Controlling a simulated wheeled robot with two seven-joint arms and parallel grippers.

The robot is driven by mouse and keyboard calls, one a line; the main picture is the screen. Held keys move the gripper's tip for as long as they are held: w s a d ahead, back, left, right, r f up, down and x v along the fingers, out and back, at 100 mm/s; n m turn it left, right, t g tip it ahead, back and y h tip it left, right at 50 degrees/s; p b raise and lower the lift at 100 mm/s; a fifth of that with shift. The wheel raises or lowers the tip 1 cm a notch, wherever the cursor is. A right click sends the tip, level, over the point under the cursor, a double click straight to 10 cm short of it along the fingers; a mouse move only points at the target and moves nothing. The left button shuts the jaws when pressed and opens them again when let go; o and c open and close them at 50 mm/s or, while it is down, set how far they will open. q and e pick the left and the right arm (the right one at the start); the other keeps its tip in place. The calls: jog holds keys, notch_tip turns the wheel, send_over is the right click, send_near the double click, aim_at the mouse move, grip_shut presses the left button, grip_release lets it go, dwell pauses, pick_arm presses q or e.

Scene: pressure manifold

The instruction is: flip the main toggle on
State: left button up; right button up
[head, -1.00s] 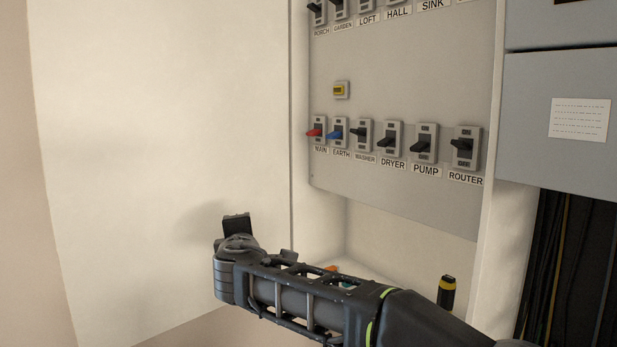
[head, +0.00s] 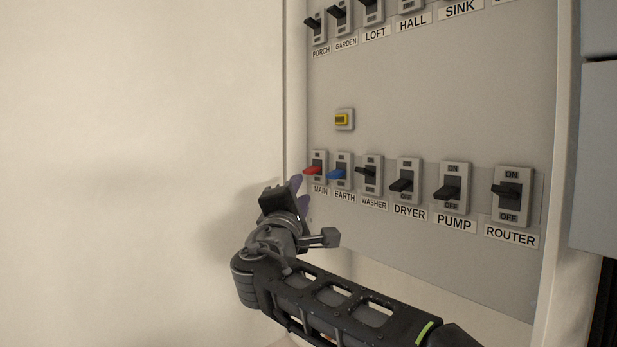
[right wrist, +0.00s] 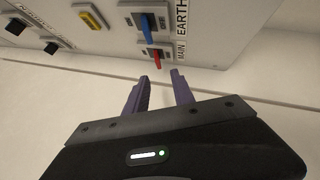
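The main toggle (head: 313,170) has a red lever and sits at the left end of the lower switch row, above its MAIN label. In the right wrist view its red lever (right wrist: 147,63) lies just beyond my fingertips. The earth toggle (head: 338,173) with a blue lever is right beside it. My right gripper (right wrist: 160,75) is open, its two purple fingers apart with nothing between them, pointing at the main toggle. In the head view the right gripper (head: 300,190) is just below and left of that toggle. Contact is not visible. My left gripper is out of view.
More black toggles continue right: washer (head: 370,172), dryer (head: 404,182), pump (head: 451,187) and router (head: 511,194). An upper row runs along the top. A yellow indicator (head: 344,119) sits between the rows. A pale wall (head: 140,150) fills the left side.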

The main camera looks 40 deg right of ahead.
aim_at(307, 174)
jog(key=p+x, duration=0.2)
jog(key=x, duration=0.5)
jog(key=shift+w+d+r, duration=0.1)
jog(key=shift+d+r, duration=0.05)
jog(key=shift+r, duration=0.05)
jog(key=shift+c, duration=0.4)
grip_shut()
